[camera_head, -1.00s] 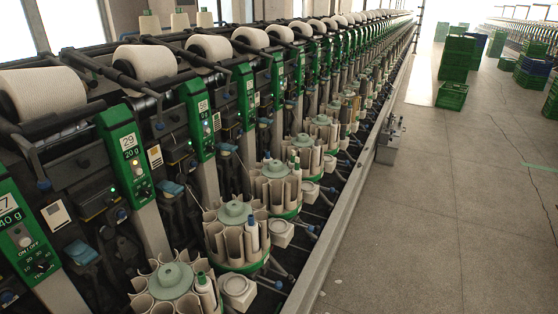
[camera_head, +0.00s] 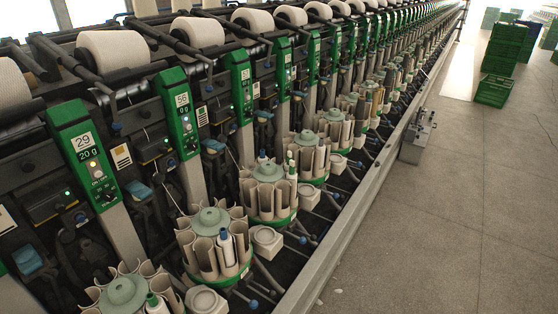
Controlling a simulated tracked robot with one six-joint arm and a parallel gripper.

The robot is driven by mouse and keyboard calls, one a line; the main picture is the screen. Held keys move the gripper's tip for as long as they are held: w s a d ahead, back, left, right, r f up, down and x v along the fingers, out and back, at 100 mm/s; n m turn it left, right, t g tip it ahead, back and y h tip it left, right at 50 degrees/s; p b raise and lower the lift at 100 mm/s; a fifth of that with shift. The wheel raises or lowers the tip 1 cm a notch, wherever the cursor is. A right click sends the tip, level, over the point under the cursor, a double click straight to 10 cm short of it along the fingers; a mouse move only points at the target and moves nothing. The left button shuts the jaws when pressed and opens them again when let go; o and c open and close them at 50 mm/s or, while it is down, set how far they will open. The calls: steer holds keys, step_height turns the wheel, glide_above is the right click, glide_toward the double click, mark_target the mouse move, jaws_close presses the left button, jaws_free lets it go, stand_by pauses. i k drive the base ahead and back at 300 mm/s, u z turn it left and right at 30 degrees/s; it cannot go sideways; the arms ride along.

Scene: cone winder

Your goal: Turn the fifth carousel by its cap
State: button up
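A row of carousels with pale green caps and cream tubes runs along the front of the winder. The nearest carousel (camera_head: 122,292) is cut off at the bottom edge. Behind it stand a second carousel (camera_head: 210,222) holding a blue-tipped tube, a third (camera_head: 268,174), a fourth (camera_head: 307,140) and a fifth (camera_head: 334,116), counting from the nearest in view. Carousels may lie out of view on the near side, so I cannot tell which one the task counts as fifth. My gripper is not in view.
Green control panels (camera_head: 86,155) and yarn cones (camera_head: 112,50) line the winder above the carousels. A grey rail (camera_head: 335,232) edges the machine. A grey box (camera_head: 416,138) stands beside the rail. Green crates (camera_head: 494,90) stand further back.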

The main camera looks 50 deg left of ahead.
mark_target(264, 187)
steer(key=i, duration=2.2)
steer(key=u, duration=3.05)
